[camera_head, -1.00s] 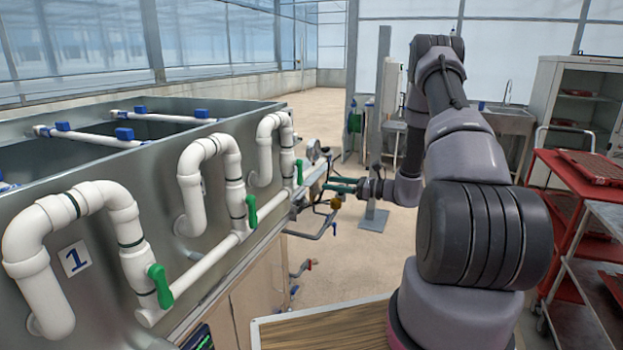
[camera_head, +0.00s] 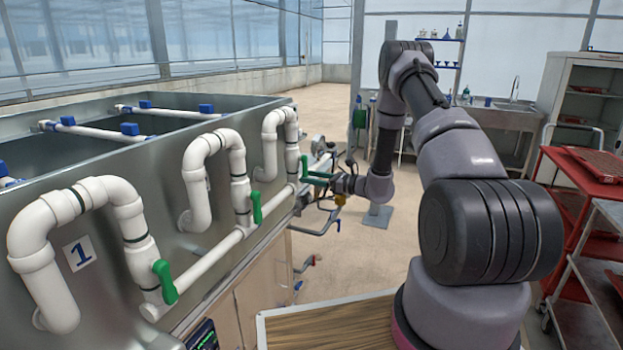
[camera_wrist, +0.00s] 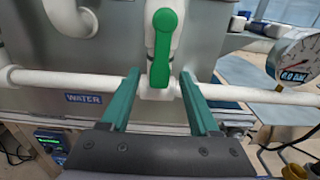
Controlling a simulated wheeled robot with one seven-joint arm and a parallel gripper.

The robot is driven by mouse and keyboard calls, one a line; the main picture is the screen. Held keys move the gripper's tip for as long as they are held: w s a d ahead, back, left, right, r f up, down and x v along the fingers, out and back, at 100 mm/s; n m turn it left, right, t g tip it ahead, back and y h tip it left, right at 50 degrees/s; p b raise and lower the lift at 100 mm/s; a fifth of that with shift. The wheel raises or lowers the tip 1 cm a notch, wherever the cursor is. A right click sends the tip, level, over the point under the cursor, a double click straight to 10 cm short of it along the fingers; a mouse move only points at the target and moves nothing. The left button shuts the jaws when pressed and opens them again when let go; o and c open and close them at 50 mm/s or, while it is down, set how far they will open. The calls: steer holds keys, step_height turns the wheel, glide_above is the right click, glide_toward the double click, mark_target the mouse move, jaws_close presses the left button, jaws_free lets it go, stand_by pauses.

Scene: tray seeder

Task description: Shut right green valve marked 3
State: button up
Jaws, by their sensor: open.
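The right green valve (camera_head: 304,166) is the farthest of the green handles along the white pipe in the head view. In the wrist view its green handle (camera_wrist: 161,48) hangs straight down in line with its vertical white pipe. No number 3 shows in either view. My gripper (camera_wrist: 160,78) has its two green fingers apart, one to each side of the handle's lower end, with gaps on both sides. In the head view my gripper (camera_head: 318,177) is right beside the valve. Whether the fingers reach past the handle in depth is hard to tell.
A horizontal white pipe (camera_wrist: 50,79) runs behind the fingers, above a "WATER" label (camera_wrist: 83,98). A pressure gauge (camera_wrist: 295,62) is at the right. The middle green valve (camera_head: 256,207) and the near one (camera_head: 164,281) line the metal tank (camera_head: 150,178).

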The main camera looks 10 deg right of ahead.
jaws_close()
stand_by(1.4)
